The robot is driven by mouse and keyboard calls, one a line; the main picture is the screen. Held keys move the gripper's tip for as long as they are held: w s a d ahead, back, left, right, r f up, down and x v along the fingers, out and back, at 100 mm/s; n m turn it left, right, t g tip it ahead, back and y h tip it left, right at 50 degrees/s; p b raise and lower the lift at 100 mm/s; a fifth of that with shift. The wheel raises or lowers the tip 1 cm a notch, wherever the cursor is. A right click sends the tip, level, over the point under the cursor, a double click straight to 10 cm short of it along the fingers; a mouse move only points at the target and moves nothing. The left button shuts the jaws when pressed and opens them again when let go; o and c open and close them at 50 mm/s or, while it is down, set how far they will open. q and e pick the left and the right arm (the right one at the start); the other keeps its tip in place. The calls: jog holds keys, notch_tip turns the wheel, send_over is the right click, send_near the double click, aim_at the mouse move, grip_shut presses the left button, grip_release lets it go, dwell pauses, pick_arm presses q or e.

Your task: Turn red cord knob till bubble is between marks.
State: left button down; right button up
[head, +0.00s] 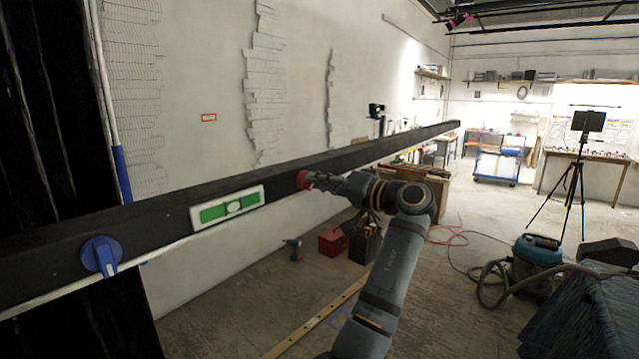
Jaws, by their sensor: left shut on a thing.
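The red knob (302,179) sits on the front face of a long black beam (390,146). My left gripper (311,181) is shut on the red knob and partly covers it. To the left on the same beam is a white-framed level (256,190) with a green vial (212,213). A pale round spot (234,206) shows near the vial's middle. The picture is too small to tell exactly where the bubble lies against the marks. My right gripper is not in view.
A blue knob (100,255) is on the beam's left end, with a pale cord along the lower edge. A red box (333,242) and a drill (293,248) are on the floor below. A vacuum (537,262) and tripod (574,180) stand at right.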

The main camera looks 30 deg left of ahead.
pick_arm(q)
jog(key=shift+r, duration=0.1)
dwell(0.4)
jog(key=c, duration=1.3)
grip_release()
jog(key=shift+d, duration=0.15)
jog(key=d, duration=0.7)
jog(key=shift+s+d, duration=0.2)
jog(key=shift+s, duration=0.05)
jog(key=shift+a, duration=0.1)
